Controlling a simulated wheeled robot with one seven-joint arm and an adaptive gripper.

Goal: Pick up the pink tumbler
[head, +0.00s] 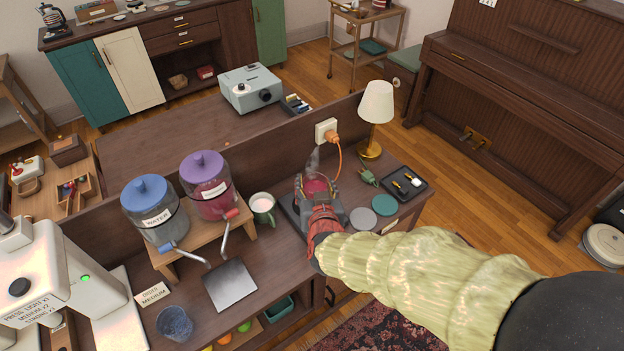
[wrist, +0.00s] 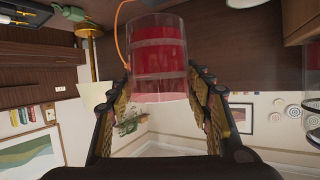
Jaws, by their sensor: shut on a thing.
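The pink tumbler (wrist: 160,50) is see-through with red-pink bands and sits between my two fingers in the wrist view. In the head view only a small part of the tumbler (head: 316,185) shows, with the rest hidden by my gripper (head: 318,194). My gripper is shut on its sides, over the right part of the counter. A dark pad or stand (head: 290,207) shows around and below the gripper. I cannot tell whether the tumbler touches it.
A mug (head: 262,207) with pale contents stands left of my gripper, near two lidded dispensers (head: 154,222) (head: 207,190). Grey and green coasters (head: 362,218) (head: 384,205) and a black tray (head: 405,184) lie to the right. A lamp (head: 376,105) and an orange cord (head: 340,150) are behind.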

